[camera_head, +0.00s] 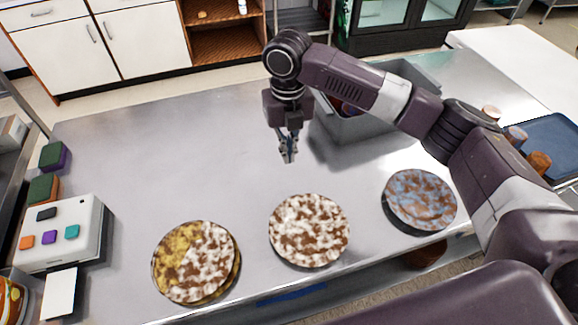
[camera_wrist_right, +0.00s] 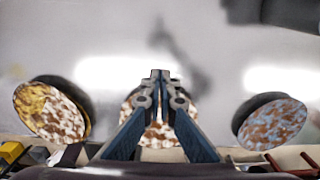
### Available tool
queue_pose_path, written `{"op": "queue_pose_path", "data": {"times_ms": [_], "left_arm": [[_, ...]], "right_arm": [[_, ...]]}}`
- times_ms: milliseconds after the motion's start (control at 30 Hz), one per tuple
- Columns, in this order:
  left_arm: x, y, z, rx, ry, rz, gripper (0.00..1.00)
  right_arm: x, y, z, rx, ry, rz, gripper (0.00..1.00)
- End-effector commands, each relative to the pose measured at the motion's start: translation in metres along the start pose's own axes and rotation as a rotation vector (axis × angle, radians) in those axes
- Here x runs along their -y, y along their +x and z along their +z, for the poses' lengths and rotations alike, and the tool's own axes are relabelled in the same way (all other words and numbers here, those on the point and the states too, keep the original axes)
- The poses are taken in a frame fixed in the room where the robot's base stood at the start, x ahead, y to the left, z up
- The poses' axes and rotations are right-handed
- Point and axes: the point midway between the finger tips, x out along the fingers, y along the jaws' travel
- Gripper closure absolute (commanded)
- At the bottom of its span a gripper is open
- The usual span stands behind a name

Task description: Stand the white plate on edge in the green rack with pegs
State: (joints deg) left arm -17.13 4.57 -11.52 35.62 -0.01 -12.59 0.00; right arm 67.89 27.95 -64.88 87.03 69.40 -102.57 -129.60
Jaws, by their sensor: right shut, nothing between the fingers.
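The white plate (camera_head: 310,230), mottled with brown patches, lies flat near the front edge of the steel counter, between two other plates. It also shows in the right wrist view (camera_wrist_right: 158,138), partly hidden behind the fingers. My right gripper (camera_head: 289,158) points down above the counter, behind the white plate and apart from it. It is shut and empty; its fingers also show in the right wrist view (camera_wrist_right: 160,76). I cannot make out a green rack with pegs in either view. My left gripper is not in view.
A yellow-and-white mottled plate (camera_head: 196,262) lies left, a bluish-brown plate (camera_head: 421,200) right. A grey bin (camera_head: 345,130) stands behind my right arm. A white device with coloured buttons (camera_head: 62,232) and green-topped blocks (camera_head: 53,155) are at left. The counter's back left is clear.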

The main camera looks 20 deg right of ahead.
Motion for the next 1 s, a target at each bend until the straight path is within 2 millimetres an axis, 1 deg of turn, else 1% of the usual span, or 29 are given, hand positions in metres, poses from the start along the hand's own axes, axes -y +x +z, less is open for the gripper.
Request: {"op": "queue_pose_path", "data": {"times_ms": [167, 300, 433, 500, 700, 833, 1000], "left_arm": [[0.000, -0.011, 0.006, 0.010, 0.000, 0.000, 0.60], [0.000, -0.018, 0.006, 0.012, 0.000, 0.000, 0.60], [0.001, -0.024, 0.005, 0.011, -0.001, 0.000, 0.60], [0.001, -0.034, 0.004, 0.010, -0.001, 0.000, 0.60], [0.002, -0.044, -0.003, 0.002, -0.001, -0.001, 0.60], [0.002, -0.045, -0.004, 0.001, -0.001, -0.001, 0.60], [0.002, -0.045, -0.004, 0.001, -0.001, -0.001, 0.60]], "right_arm": [[0.000, 0.032, -0.002, -0.005, 0.001, -0.001, 1.00], [0.000, 0.063, -0.002, -0.004, 0.003, -0.001, 1.00], [0.000, 0.090, -0.002, -0.003, 0.003, -0.001, 1.00], [0.000, 0.085, -0.013, 0.000, -0.002, 0.000, 1.00], [0.000, 0.087, -0.035, 0.001, 0.000, 0.000, 1.00], [0.000, 0.088, -0.040, 0.002, 0.002, 0.000, 1.00], [0.000, 0.089, -0.041, 0.002, 0.002, 0.000, 1.00]]}}
